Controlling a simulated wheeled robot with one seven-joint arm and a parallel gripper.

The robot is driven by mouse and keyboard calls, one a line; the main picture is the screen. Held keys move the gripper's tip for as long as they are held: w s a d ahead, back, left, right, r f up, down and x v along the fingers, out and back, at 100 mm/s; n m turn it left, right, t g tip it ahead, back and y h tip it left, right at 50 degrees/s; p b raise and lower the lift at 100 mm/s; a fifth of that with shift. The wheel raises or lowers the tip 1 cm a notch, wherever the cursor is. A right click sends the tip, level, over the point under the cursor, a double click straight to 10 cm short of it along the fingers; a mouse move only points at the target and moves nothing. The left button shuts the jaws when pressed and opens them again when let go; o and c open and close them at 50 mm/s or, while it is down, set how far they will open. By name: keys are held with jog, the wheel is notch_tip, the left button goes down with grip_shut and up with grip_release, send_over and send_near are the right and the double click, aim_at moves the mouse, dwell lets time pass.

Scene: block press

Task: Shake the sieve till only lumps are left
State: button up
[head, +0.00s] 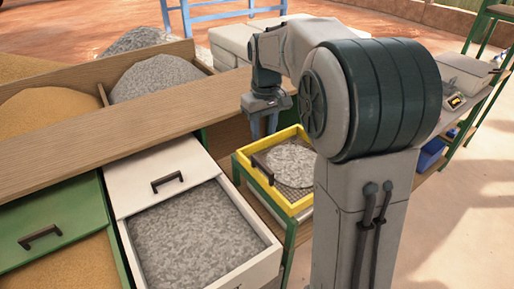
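The sieve (254,151) has a yellow frame and a dark mesh. It sits on a green-framed stand, right of the middle in the head view. A rounded heap of grey granular material (290,160) lies on its mesh; single lumps are too small to tell apart. Whether the fingertips touch the rim I cannot tell. My arm hides the sieve's right side.
A white drawer of grey material (195,238) stands open at the front, beside a green drawer (50,230) over sand. Behind a wooden board (120,120) are bins with sand (50,112) and grey material (155,76). A bench with a blue bin (430,153) is at right.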

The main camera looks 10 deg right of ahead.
aim_at(260, 161)
jog(key=shift+n, duration=0.4)
jog(key=w+f, duration=0.1)
jog(key=f, duration=0.3)
jog(key=w+f, duration=0.1)
jog(key=f, duration=0.4)
jog(key=w+f+p, duration=0.1)
jog(key=w+f, duration=0.1)
jog(key=f, duration=0.3)
jog(key=shift+f, duration=0.1)
grip_shut()
